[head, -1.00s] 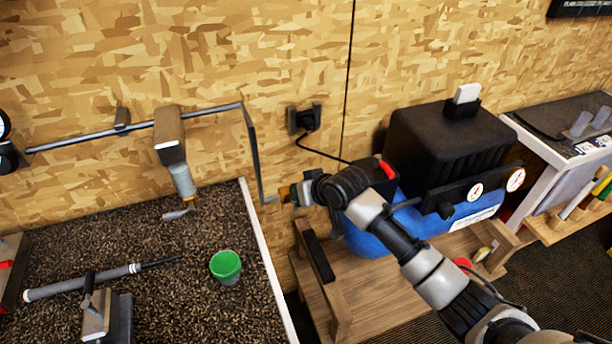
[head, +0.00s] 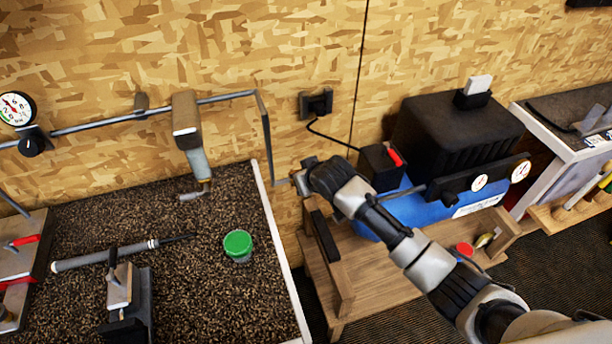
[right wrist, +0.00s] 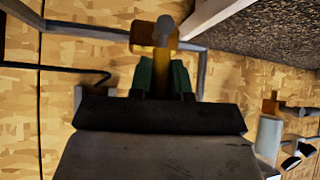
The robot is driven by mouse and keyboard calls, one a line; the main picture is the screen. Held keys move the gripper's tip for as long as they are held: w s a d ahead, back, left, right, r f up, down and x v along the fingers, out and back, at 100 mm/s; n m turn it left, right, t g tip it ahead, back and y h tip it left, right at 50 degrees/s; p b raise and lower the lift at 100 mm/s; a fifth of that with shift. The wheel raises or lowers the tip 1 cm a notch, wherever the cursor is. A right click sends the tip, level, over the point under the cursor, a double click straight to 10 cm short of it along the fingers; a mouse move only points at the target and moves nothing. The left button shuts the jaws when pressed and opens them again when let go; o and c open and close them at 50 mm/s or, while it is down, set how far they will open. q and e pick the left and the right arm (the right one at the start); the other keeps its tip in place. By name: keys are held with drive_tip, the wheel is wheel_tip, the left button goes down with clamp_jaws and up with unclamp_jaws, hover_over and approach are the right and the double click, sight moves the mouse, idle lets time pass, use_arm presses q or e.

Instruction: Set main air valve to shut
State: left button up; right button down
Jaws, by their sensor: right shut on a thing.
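The main air valve shows in the right wrist view as a yellow body (right wrist: 150,30) with a grey rounded end, at the grey air pipe (right wrist: 90,30) on the wall. My right gripper (right wrist: 165,75) has its green fingers closed around the yellow part of it. In the head view my right gripper (head: 299,180) is at the lower end of the bent pipe (head: 266,130), left of the compressor. My own wrist covers most of the valve there, so its exact handle angle cannot be told. My left gripper is not in view.
The compressor (head: 455,140) with its blue tank (head: 405,212) stands on a wooden stand (head: 320,285) right of the pipe. A workbench (head: 190,290) with a green cup (head: 238,245) is at left. A wall outlet (head: 316,103) is above my gripper.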

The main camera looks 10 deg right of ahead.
drive_tip(key=c, duration=1.1)
unclamp_jaws()
drive_tip(key=b+v, duration=0.1)
drive_tip(key=v, duration=0.9)
drive_tip(key=shift+s+d+r, duration=0.15)
drive_tip(key=shift+s+r, duration=0.05)
drive_tip(key=shift+s, duration=0.05)
drive_tip(key=shift+f, duration=0.1)
